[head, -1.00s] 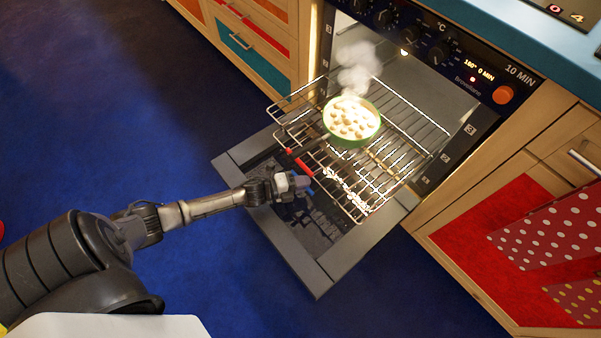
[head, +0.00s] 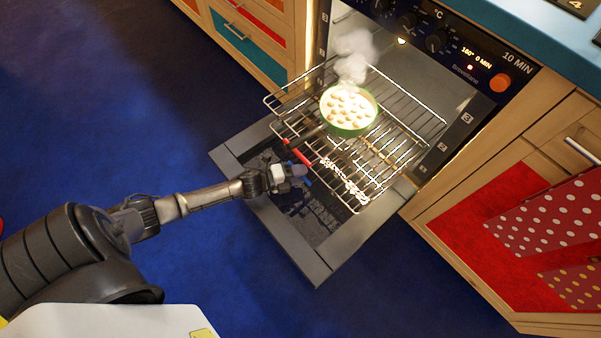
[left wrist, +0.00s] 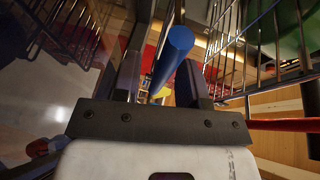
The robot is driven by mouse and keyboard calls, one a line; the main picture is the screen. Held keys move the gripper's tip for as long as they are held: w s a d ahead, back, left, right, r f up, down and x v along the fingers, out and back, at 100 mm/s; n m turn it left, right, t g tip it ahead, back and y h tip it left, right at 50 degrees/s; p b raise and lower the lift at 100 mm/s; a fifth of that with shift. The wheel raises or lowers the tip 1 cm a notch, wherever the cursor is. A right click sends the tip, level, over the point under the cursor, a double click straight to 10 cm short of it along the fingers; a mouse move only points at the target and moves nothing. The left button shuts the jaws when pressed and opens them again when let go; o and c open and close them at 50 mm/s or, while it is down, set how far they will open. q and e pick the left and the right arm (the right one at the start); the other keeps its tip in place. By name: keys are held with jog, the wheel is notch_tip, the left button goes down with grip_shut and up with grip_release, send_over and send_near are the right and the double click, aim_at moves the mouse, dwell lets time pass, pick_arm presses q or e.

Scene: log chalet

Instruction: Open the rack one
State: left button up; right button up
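The wire rack (head: 401,108) is slid partly out of the oven, above the open oven door (head: 318,268). A green pan (head: 347,125) with pale round pieces sits steaming on it, its dark handle toward the front. A red bar (head: 297,153) lies at the rack's front left; a red bar (left wrist: 285,124) also shows in the left wrist view. My left gripper (head: 300,177) is low by the rack's front left corner, over the door. In the left wrist view its fingers look apart, with a blue cylinder (left wrist: 174,58) between them; contact cannot be told. My right gripper is out of view.
Drawers with coloured fronts (head: 250,45) stand left of the oven. A cabinet with a red panel (head: 480,230) and a dotted red cloth (head: 550,215) are on the right. The oven's knobs and display (head: 440,45) are above. The blue floor (head: 120,120) is clear.

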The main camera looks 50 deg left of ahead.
pick_arm(q)
jog(key=p+v, duration=0.3)
jog(key=v, duration=1)
jog(key=shift+s+r, duration=0.1)
jog(key=shift+s, duration=0.15)
jog(key=w+d+r+n+g+y+p, duration=0.1)
jog(key=d+r+n+y+p, duration=0.35)
jog(key=n, duration=0.25)
jog(key=s+d+r+n+g+y+p, duration=0.2)
jog(key=s+d+r+n+g+p, duration=0.3)
jog(key=s+d+r+n+g, duration=0.7)
notch_tip(320, 180, up, 41)
jog(key=n+t+p, duration=0.1)
jog(key=t+p, duration=0.1)
jog(key=p, duration=3.5)
jog(key=shift+a+p, duration=0.15)
jog(key=shift+p, duration=0.25)
jog(key=shift+s, duration=0.1)
